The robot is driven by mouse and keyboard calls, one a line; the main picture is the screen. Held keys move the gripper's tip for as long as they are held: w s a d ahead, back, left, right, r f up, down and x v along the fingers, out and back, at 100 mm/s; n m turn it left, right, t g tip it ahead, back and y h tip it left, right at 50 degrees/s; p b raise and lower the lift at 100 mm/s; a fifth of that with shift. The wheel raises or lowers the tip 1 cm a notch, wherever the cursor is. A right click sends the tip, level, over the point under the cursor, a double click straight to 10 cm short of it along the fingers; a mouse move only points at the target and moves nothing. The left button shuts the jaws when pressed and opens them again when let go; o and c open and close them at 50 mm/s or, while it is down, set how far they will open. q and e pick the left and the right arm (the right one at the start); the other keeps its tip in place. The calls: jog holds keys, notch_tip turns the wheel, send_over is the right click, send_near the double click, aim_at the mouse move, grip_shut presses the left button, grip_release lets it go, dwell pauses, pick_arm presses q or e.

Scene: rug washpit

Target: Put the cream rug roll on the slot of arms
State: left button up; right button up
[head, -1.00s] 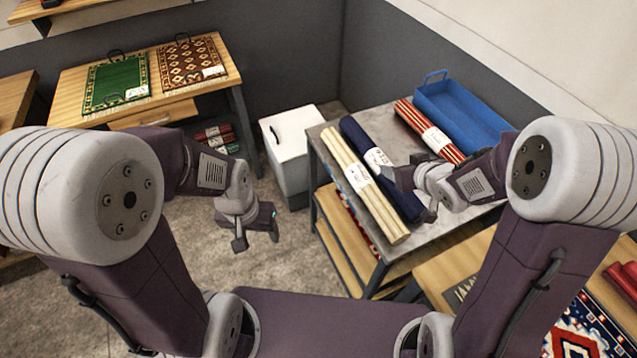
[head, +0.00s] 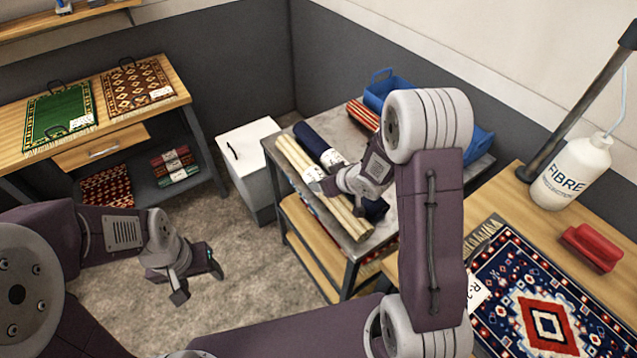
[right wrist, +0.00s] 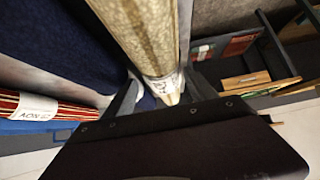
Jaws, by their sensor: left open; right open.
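The cream rug roll (head: 293,157), with a white paper label, lies on the grey top of a wheeled-cart-like table (head: 273,152), left of a navy roll (head: 312,137). My right gripper (head: 348,200) is open, low over the cream roll near its label. In the right wrist view the cream roll (right wrist: 146,35) runs between the two open fingers; contact cannot be told. My left gripper (head: 198,283) is open and empty above the floor at the left. I cannot pick out a slot of arms.
A white lidded box (head: 247,137) is left of the table. A right-hand bench holds a patterned rug (head: 510,265), red brush (head: 592,247) and bottle (head: 575,170).

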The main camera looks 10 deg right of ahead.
aim_at(315, 171)
jog(key=x, duration=0.4)
jog(key=shift+w+a+f, duration=0.15)
jog(key=shift+a+f, duration=0.1)
jog(key=shift+f, duration=0.1)
jog(key=shift+r, duration=0.1)
jog(key=shift+c, duration=0.3)
jog(key=c, duration=0.5)
grip_shut()
notch_tip(315, 171, up, 4)
jog(key=shift+r+p, duration=0.2)
jog(key=shift+p, duration=0.4)
jog(key=s+d+r+p, duration=0.3)
jog(key=s+d+r, duration=0.3)
jog(key=s, duration=0.4)
jog(key=shift+d+r, duration=0.25)
jog(key=shift+r, duration=0.05)
